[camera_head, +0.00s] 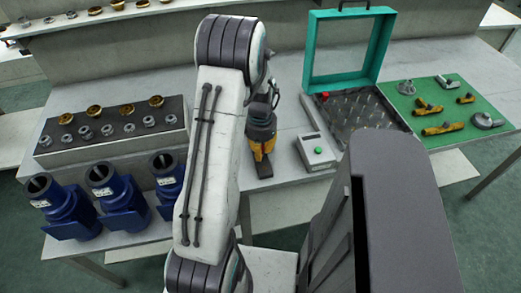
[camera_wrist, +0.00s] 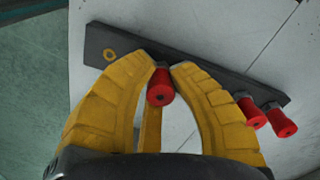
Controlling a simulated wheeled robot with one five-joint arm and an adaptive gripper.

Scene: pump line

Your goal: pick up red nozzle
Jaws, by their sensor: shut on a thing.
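In the wrist view a red nozzle (camera_wrist: 160,90) with a dark end sits between the yellow fingertips of my gripper (camera_wrist: 163,72), which is shut on it. Two more red nozzles, one nearer (camera_wrist: 252,113) and one at the far right (camera_wrist: 281,123), stand at the right end of a dark rack strip (camera_wrist: 205,68). I cannot tell whether the held nozzle still touches the rack. In the head view my gripper (camera_head: 262,145) points down over the table beside my arm, and the held nozzle is hidden.
A grey box with a green button (camera_head: 317,150) stands right of my gripper. Behind it is an open teal case (camera_head: 345,45). A green mat (camera_head: 455,95) holds brass and grey fittings. Blue pump housings (camera_head: 70,210) and a dark fittings tray (camera_head: 110,125) are at left.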

